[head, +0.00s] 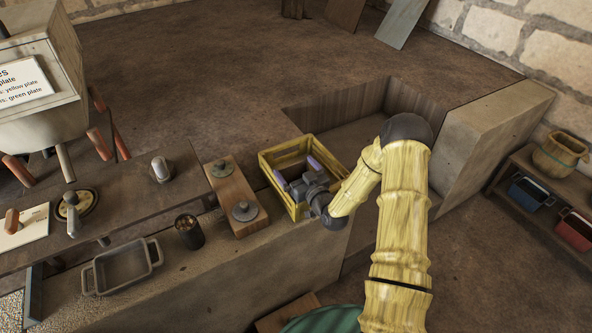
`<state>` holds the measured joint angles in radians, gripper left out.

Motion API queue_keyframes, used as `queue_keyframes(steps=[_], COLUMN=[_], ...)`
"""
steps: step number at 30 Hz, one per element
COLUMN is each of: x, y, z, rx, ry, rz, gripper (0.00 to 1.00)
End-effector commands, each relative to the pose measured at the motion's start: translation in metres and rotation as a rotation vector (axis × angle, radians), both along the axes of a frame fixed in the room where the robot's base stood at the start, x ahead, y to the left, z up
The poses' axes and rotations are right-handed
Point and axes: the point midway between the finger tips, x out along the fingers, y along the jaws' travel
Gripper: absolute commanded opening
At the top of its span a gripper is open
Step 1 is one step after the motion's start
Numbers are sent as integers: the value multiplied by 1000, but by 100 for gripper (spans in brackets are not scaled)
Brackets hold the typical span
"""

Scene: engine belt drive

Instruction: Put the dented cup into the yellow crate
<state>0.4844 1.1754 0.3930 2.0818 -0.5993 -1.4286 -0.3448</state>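The yellow crate (292,151) stands on the stone ledge, near the middle of the head view. My gripper (296,170) is over the crate, with its purple-tipped fingers spread apart and nothing visible between them. My gripper and wrist hide part of the crate's inside and its near right wall. A dark cup (189,232) stands upright on the ledge, left of the crate and apart from my gripper. I cannot make out a dent on it at this size.
A wooden block with two metal knobs (234,197) sits between the cup and the crate. A grey tray (122,266) lies left of the cup. A stone recess (345,134) opens behind the crate. Blue (530,193) and red (574,229) bins stand on a shelf at right.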

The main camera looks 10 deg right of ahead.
Motion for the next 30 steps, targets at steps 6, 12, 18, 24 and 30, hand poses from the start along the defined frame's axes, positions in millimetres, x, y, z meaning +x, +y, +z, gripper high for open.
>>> queue_keyframes(steps=[6, 12, 18, 24, 30], x=[-1, -26, -63, -98, -114], y=[-4, -11, -22, -33, -38], z=[2, 0, 0, 0, 2], rx=[0, 0, 0, 0, 0], ry=[1, 3, 3, 3, 1], rz=[-5, -5, -3, -3, -2], gripper=[100, 100, 100, 100, 100])
